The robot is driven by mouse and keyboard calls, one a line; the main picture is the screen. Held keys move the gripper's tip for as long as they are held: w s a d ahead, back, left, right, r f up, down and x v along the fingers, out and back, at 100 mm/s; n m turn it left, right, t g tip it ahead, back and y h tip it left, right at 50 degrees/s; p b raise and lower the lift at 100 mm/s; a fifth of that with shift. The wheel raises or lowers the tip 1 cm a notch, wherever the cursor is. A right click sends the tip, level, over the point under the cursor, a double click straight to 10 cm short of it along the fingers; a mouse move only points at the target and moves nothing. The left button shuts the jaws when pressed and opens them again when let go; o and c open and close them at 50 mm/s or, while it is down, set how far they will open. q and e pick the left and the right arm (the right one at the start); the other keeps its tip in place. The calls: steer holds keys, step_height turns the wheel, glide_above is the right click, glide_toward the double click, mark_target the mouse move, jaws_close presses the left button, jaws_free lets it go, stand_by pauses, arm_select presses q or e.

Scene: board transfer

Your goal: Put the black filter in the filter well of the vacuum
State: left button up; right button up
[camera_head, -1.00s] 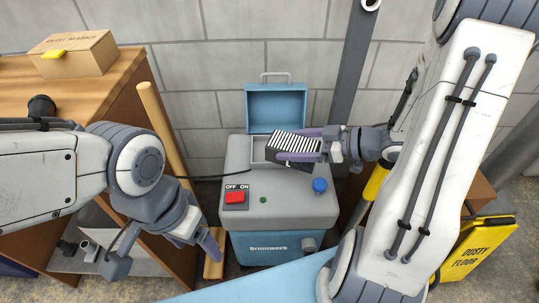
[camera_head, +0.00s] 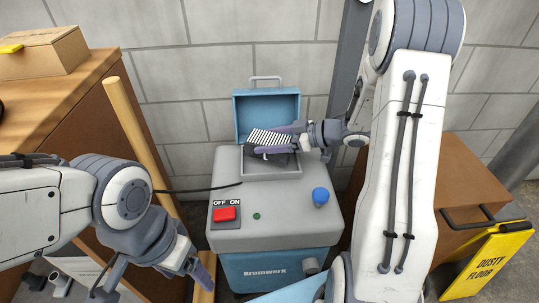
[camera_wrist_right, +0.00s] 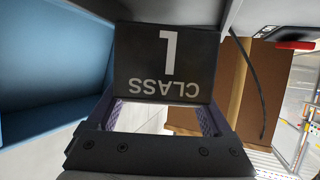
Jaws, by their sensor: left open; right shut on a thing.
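The black filter (camera_head: 267,137), with white pleats on top, is held tilted over the filter well (camera_head: 285,170) of the grey and blue vacuum (camera_head: 280,205). My right gripper (camera_head: 281,140) is shut on it from the right. The blue lid (camera_head: 267,112) stands open behind. My left gripper (camera_head: 205,270) is open and empty, low at the vacuum's front left.
A red switch (camera_head: 224,214) and a blue knob (camera_head: 320,196) sit on the vacuum's top. A wooden pole (camera_head: 137,130) leans at the left by a wooden cabinet with a cardboard box (camera_head: 42,55). A yellow "dusty floor" sign (camera_head: 490,258) stands at the right.

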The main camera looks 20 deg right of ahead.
step_height(320, 180, down, 4)
steer(key=shift+f+b, duration=0.1)
steer(key=shift+b, duration=1.15)
steer(key=o, duration=1.2)
steer(key=shift+o, duration=0.2)
